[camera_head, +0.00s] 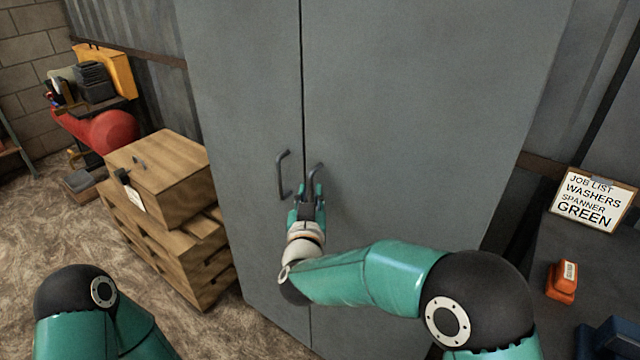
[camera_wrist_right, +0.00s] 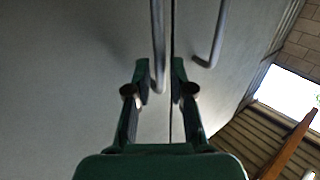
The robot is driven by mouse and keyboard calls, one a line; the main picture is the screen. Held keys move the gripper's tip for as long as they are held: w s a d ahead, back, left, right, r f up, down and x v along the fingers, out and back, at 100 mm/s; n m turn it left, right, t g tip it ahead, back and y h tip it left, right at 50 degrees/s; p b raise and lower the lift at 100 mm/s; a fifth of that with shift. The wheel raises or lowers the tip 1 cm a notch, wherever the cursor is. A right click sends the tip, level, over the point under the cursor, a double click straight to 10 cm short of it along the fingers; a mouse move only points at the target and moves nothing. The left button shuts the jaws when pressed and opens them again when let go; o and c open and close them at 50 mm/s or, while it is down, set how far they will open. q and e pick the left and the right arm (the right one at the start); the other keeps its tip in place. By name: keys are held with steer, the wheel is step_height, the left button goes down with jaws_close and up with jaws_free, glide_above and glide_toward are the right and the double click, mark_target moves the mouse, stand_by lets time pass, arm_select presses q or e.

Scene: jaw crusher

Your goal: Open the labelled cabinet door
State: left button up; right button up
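The grey cabinet has two tall doors, a left door (camera_head: 240,80) and a right door (camera_head: 430,110), meeting at a dark vertical seam. Both look shut. The left door handle (camera_head: 281,175) is a bent bar, clear of my gripper. The right door handle (camera_head: 315,168) is partly hidden by my right gripper (camera_head: 308,195). In the right wrist view the right door handle (camera_wrist_right: 157,50) runs down between the two spread fingers of my right gripper (camera_wrist_right: 160,82), with a gap visible. I see no label on the doors. My left gripper is out of view.
A wooden box (camera_head: 160,170) sits on stacked pallets (camera_head: 190,255) left of the cabinet. At right, a dark bench (camera_head: 550,315) holds an orange labelled object (camera_head: 562,280) and a sign (camera_head: 592,200) reading "JOB LIST WASHERS SPANNER GREEN". A red machine (camera_head: 95,130) stands far left.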

steer(key=shift+w, duration=1.35)
steer(key=shift+c, duration=0.3)
jaws_close()
